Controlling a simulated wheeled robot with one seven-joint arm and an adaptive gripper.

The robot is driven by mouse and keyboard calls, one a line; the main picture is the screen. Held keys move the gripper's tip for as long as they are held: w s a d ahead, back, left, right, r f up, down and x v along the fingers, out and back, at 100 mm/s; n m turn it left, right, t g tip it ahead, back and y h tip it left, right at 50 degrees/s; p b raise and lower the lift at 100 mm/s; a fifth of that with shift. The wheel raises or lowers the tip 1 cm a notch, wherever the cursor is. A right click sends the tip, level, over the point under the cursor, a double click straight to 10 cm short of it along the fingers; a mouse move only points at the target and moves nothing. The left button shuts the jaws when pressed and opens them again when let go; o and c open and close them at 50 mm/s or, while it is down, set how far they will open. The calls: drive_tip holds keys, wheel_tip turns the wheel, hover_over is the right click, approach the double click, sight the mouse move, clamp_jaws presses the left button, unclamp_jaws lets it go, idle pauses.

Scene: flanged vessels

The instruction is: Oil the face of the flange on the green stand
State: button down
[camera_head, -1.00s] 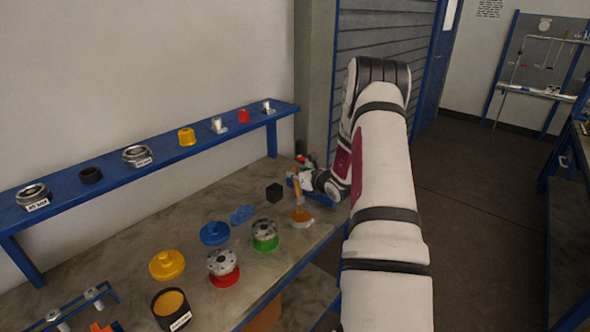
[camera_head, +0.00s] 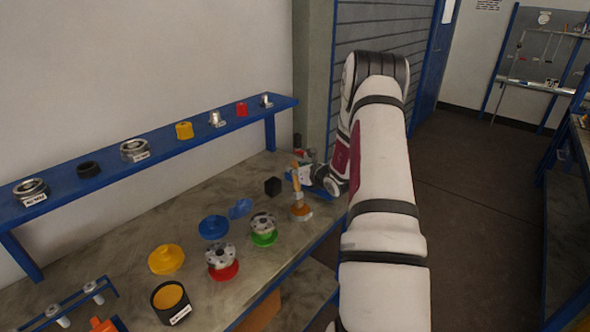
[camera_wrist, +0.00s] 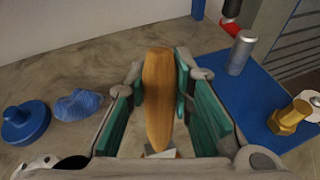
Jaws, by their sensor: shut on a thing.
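The green stand (camera_head: 263,239) carries a grey metal flange (camera_head: 262,223) with dark bolt holes, at the middle of the bench. My gripper (camera_head: 300,178) is behind and to the right of it. It is shut on an upright brush with a wooden handle (camera_wrist: 158,95), seen between my green finger pads in the wrist view. The handle (camera_head: 297,185) also shows in the head view. Its lower end is at a shallow orange-brown dish (camera_head: 303,213) right of the green stand. I cannot tell whether bristles touch the dish.
A red stand (camera_head: 224,272) with another flange (camera_head: 221,256) is left of the green one. A blue knobbed lid (camera_head: 213,228), blue cloth (camera_head: 241,208) and black block (camera_head: 272,187) lie behind. A blue mat (camera_wrist: 245,95) holds metal parts. A blue shelf (camera_head: 110,178) runs along the wall.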

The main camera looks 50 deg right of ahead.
drive_tip(key=shift+s+f+b, duration=0.1)
drive_tip(key=shift+f+b, duration=0.35)
drive_tip(key=shift+f, duration=0.15)
idle(2.1)
drive_tip(key=shift+r+p, duration=0.6)
drive_tip(key=shift+r, duration=3.05)
